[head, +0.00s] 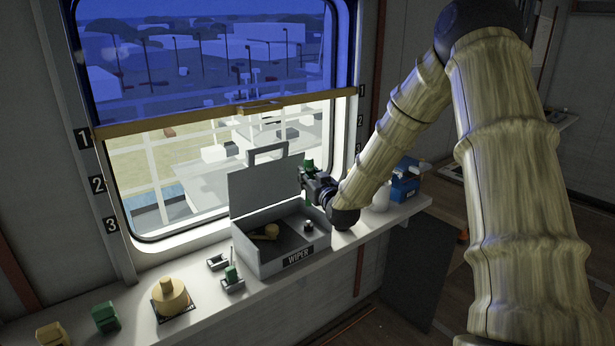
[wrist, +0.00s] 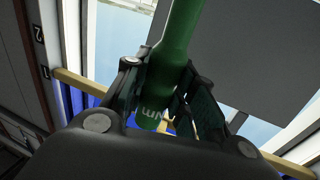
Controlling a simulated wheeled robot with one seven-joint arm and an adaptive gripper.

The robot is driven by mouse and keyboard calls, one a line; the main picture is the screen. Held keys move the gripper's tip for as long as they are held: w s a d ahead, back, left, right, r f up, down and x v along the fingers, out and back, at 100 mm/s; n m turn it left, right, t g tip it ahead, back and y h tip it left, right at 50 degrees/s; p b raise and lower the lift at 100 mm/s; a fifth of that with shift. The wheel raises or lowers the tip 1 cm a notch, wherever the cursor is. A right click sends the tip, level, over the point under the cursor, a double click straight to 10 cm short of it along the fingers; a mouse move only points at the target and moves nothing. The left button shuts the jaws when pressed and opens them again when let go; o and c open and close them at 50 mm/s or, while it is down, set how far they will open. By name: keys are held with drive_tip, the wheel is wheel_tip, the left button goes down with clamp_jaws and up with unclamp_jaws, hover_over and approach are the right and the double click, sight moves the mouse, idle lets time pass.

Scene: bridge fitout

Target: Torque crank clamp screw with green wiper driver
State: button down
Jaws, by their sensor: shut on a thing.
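My gripper (head: 309,184) is above the right part of the open grey box labelled WIPER (head: 262,262). It is shut on the green driver (head: 308,165), whose top shows above the fingers. In the wrist view the driver (wrist: 172,50) is a green cylinder with white lettering, between the two dark fingers; its full length does not show. In the box lie a brass-coloured crank-like part (head: 268,232) and a small dark and pale fitting (head: 308,226), below my gripper. The clamp screw itself is too small to make out. The driver's tip is not clearly visible.
The box's raised lid (head: 262,190) stands beside my gripper. Left on the sill are small holders (head: 217,262), one with a green piece (head: 231,273), a tan round part (head: 170,296) and a green block (head: 104,316). A white bottle (head: 381,196) and blue case (head: 404,184) stand right.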

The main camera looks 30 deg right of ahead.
sight(309, 205)
drive_tip(key=shift+s+f+b, duration=0.1)
drive_tip(key=shift+f+b, duration=0.65)
drive_tip(key=shift+f, duration=0.05)
drive_tip(key=shift+f+b, duration=1.7)
drive_tip(key=shift+f, duration=0.75)
drive_tip(key=shift+a, duration=0.1)
drive_tip(key=shift+s+f+b, duration=0.1)
drive_tip(key=shift+f+b, duration=0.3)
drive_tip(key=shift+b, duration=0.05)
idle(0.5)
drive_tip(key=shift+r, duration=0.3)
idle(1.6)
drive_tip(key=shift+r, duration=0.2)
drive_tip(key=shift+r+p, duration=1.25)
drive_tip(key=shift+r, duration=1.45)
